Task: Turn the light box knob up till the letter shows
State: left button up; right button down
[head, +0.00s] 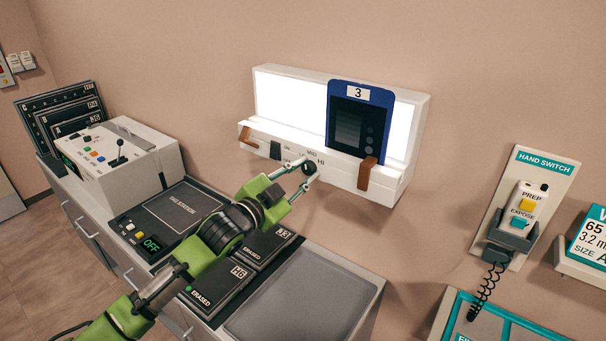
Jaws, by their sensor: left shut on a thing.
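The light box (292,98) hangs on the wall, a white case with a brightly lit panel. Its lower ledge carries small marks, with MID and HI legible near the knob. A blue-framed dark plate (357,122) labelled 3 stands on the ledge at the right. It shows grey steps and dark round spots; I can make out no letter on it. My left gripper (308,169) reaches up from below and is shut on the dark round knob (307,167). The fingers partly hide the knob, so its pointer cannot be read. My right gripper is out of view.
Below stands a counter with a tag station (180,207), black cassettes marked ERASED (217,287) and a grey pad (305,297). A control console (115,160) is at left. A hand switch (521,210) with a coiled cord (487,290) hangs at right.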

pick_arm(q)
jog(key=shift+m, duration=0.5)
jog(key=o, duration=1.1)
jog(key=v, duration=1.2)
jog(key=shift+f, duration=0.1)
